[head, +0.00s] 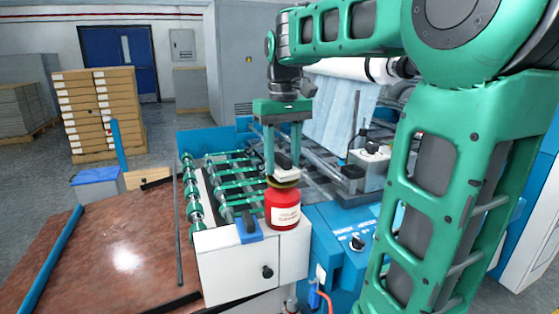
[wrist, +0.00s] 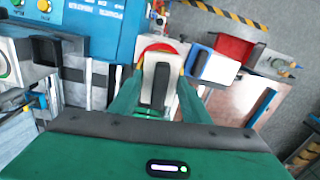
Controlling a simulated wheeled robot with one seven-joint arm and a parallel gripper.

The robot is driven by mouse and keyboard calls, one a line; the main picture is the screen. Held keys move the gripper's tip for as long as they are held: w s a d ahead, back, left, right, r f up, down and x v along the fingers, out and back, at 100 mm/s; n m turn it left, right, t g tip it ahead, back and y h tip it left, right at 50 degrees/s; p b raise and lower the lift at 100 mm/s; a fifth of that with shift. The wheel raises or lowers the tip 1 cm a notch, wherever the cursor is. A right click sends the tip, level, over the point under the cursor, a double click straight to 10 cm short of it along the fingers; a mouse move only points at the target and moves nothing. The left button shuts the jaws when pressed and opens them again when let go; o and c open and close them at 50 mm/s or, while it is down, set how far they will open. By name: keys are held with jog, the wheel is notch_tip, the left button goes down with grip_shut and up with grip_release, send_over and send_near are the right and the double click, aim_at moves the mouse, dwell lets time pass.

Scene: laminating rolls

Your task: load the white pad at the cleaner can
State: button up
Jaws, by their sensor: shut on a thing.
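My gripper (head: 284,166) is shut on the white pad (head: 286,173), which has a dark grip on top. It holds the pad directly above the red cleaner can (head: 284,210). The can stands upright on a white cabinet and has a brass-coloured dish at its top. The pad is at or just above this dish; I cannot tell whether they touch. In the wrist view the pad (wrist: 147,85) sits between the fingers, and part of the red can (wrist: 160,47) shows behind it. The pad's underside is hidden.
A blue holder (head: 249,230) with a dark handle sits left of the can on the white cabinet (head: 238,272). Green-wheeled rollers (head: 232,178) lie behind. A blue control panel (head: 345,235) stands to the right. The brown tabletop (head: 120,250) at left is mostly clear.

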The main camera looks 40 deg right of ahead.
aim_at(282, 156)
jog(key=shift+f, duration=0.55)
dwell(1.5)
jog(key=shift+r, duration=3.55)
